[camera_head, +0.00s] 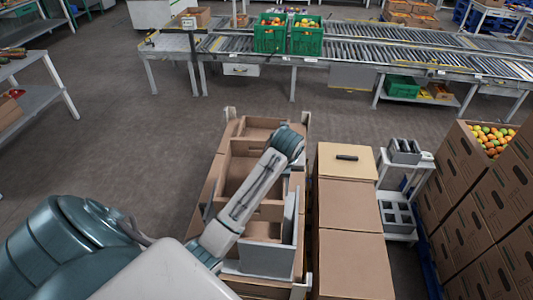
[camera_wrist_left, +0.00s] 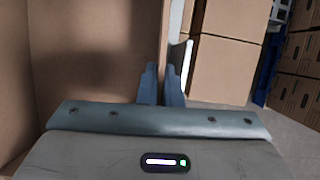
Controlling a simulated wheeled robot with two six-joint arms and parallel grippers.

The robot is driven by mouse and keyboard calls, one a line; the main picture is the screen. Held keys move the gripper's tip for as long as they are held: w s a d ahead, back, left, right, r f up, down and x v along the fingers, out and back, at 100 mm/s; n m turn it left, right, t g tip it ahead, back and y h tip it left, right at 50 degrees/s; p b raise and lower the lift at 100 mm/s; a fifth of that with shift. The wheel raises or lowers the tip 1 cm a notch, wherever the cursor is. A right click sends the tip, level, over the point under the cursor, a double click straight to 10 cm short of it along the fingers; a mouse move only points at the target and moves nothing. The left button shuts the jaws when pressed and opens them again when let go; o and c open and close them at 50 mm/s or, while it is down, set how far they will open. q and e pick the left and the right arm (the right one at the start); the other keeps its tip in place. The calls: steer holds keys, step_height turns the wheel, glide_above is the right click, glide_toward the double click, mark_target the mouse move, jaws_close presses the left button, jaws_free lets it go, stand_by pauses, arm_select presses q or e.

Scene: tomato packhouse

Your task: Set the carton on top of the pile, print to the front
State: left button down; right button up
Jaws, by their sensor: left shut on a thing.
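My left gripper (camera_wrist_left: 161,72) is shut on the upright wall of an open brown carton, its two fingers on either side of the cardboard. The carton's bare inside (camera_wrist_left: 85,60) fills the left of the left wrist view. In the head view my left arm reaches over a group of open, empty-looking brown cartons (camera_head: 238,168) between pale corner posts. The arm hides its own gripper there and part of the cartons. I see no print on the held carton, so I cannot tell which way it faces. My right gripper is not in view.
A row of closed cartons (camera_head: 350,220) stands just right, with a small black object (camera_head: 346,157) on top. Grey panels (camera_head: 265,260) stand near the front. Printed cartons (camera_head: 470,215), one with tomatoes, line the far right. A roller conveyor (camera_head: 350,50) carries green crates (camera_head: 270,38) behind. Floor left is clear.

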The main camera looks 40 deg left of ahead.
arm_select(q)
steer(key=f, duration=0.3)
steer(key=f+b, duration=0.1)
steer(key=f, duration=0.6)
steer(key=shift+d+f, duration=0.2)
steer(key=shift+d, duration=0.1)
steer(key=shift+f+b, duration=0.45)
steer(key=shift+f, duration=0.55)
stand_by(0.7)
steer(key=c, duration=1.5)
jaws_free()
steer(key=shift+s, duration=0.1)
steer(key=shift+c, duration=0.5)
